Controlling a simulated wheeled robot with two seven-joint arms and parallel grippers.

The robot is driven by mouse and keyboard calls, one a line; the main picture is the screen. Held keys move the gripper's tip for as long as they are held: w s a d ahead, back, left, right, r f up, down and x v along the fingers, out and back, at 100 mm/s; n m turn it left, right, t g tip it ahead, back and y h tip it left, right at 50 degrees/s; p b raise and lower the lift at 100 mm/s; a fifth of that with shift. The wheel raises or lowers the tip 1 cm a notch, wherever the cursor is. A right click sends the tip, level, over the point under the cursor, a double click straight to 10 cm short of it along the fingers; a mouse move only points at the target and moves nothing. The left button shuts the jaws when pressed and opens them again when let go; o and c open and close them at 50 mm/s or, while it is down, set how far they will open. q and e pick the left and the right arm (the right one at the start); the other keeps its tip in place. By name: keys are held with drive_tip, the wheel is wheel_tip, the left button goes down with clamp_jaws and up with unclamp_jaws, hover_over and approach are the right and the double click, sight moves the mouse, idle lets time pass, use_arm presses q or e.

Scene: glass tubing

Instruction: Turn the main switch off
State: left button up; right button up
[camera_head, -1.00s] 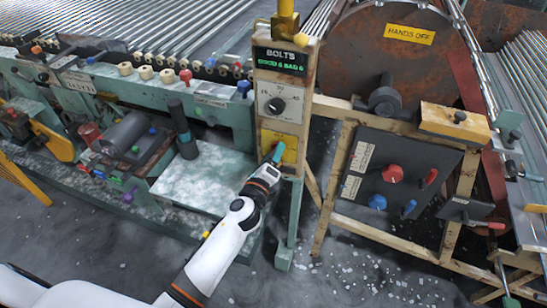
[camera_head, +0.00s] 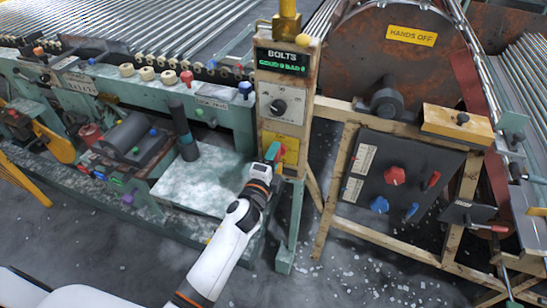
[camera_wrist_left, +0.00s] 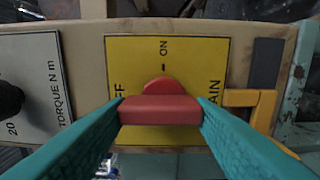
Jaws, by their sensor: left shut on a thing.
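The main switch is a red knob with a bar-shaped handle (camera_wrist_left: 160,110) on a yellow plate (camera_wrist_left: 183,55), seen large in the left wrist view. The plate carries the letters ON, FF and AIN, the rest being covered. My left gripper (camera_wrist_left: 160,112) has its teal fingers on both ends of the red handle and is shut on it. In the head view the left gripper (camera_head: 274,154) is at the yellow plate (camera_head: 291,148) low on the wooden post, and mostly hides the knob. My right gripper is not in view.
A grey torque dial plate (camera_head: 282,107) sits above the yellow plate, under a BOLTS display (camera_head: 283,61). To the right is a black panel (camera_head: 385,175) with red and blue knobs. A yellow-orange bracket (camera_wrist_left: 249,103) is close beside the switch plate.

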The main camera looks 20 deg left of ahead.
use_arm(q)
drive_tip(key=shift+f, duration=0.1)
drive_tip(key=o, duration=1)
drive_tip(key=shift+s, duration=0.15)
drive_tip(key=s, duration=0.6)
drive_tip(key=s+b, duration=0.1)
drive_tip(key=s, duration=0.5)
drive_tip(key=shift+a, duration=0.2)
drive_tip(key=shift+w, duration=0.1)
